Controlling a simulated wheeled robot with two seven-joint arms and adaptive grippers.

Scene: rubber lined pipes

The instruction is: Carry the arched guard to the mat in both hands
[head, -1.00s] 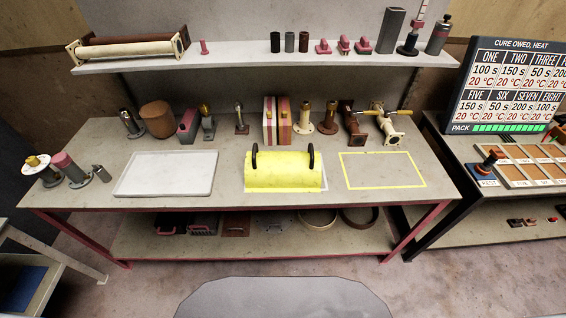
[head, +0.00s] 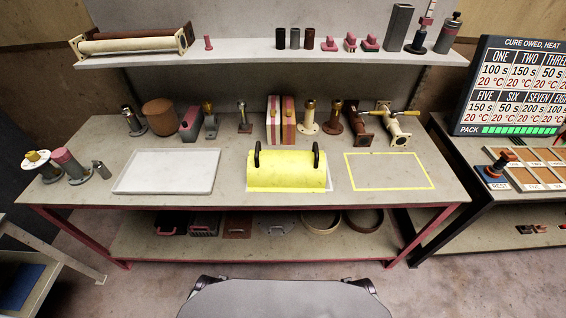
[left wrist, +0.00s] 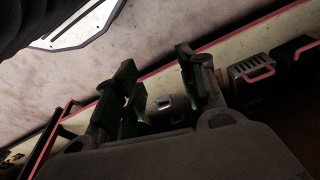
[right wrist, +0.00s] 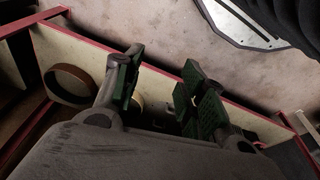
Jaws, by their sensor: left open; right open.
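The arched guard (head: 287,172) is a yellow curved cover with two black handles on top, one at each end. It sits on the bench near the middle, with a thin pale edge showing beside it. My left gripper (left wrist: 160,90) is open and empty in the left wrist view. My right gripper (right wrist: 162,88) is open and empty in the right wrist view. Neither gripper shows in the head view.
Several pipe fittings line the back of the bench (head: 240,205), and a few stand at its left end. A shelf (head: 240,57) with parts runs above. A lower shelf holds rings (head: 362,220) and boxes. A second bench with a sign (head: 515,85) stands right.

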